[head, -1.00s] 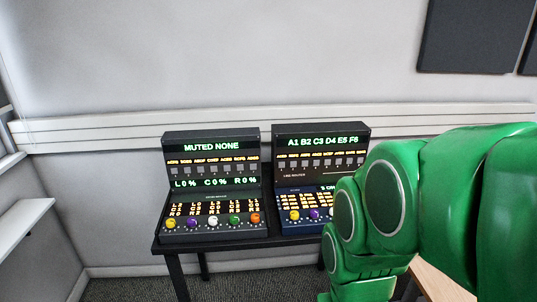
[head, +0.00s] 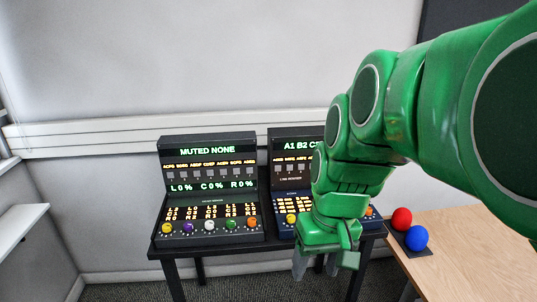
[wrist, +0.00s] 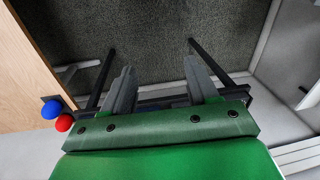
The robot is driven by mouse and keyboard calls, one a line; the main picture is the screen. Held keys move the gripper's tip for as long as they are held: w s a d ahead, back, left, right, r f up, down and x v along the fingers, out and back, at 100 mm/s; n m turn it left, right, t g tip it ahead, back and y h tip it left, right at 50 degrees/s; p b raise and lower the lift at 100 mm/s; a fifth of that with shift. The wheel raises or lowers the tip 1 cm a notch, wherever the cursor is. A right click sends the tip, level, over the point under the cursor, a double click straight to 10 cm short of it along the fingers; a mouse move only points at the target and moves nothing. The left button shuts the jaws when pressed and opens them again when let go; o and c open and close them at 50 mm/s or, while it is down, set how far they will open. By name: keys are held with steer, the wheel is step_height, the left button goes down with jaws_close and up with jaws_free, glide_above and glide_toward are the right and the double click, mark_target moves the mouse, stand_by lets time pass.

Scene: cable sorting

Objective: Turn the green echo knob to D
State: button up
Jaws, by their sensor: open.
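In the head view, the left console (head: 210,190) has a row of yellow, purple, white, green and orange knobs; its green knob (head: 231,224) is small, and its pointer cannot be read. The right console (head: 290,180) shows a yellow knob (head: 291,218), but my arm hides most of its panel. I cannot tell which green knob is echo. My gripper (head: 317,262) hangs in front of the right console, pointing down, apart from both consoles. In the wrist view my gripper (wrist: 163,88) is open and empty, over the floor.
Both consoles stand on a dark table (head: 180,250) against the wall. At right, a wooden table (head: 470,250) holds a red ball (head: 401,219) and a blue ball (head: 416,238) on a dark base. Floor shows beneath my gripper.

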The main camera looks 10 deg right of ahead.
steer(key=w+d+n+h, duration=0.1)
steer(key=w+d+n, duration=0.35)
steer(key=w, duration=0.75)
steer(key=w+d+n, duration=0.2)
steer(key=w+d, duration=0.6)
steer(key=w, duration=0.5)
steer(key=shift+w+d+f+n+g, duration=0.15)
steer(key=shift+w+d+f+n, duration=1.35)
steer(key=shift+w+d+f, duration=1)
steer(key=shift+w+d+f+n+g, duration=0.1)
steer(key=shift+w+d+f+n, duration=1.45)
steer(key=shift+w+d+f, duration=0.9)
steer(key=shift+w+d+f+n+g, duration=0.15)
steer(key=shift+w+d+f+n, duration=1.65)
steer(key=shift+w+f, duration=1.05)
steer(key=shift+m, duration=0.3)
steer(key=shift+d+f, duration=0.15)
steer(key=shift+f, duration=1.65)
steer(key=shift+d+f, duration=0.1)
steer(key=shift+f, duration=1.65)
steer(key=c, duration=1)
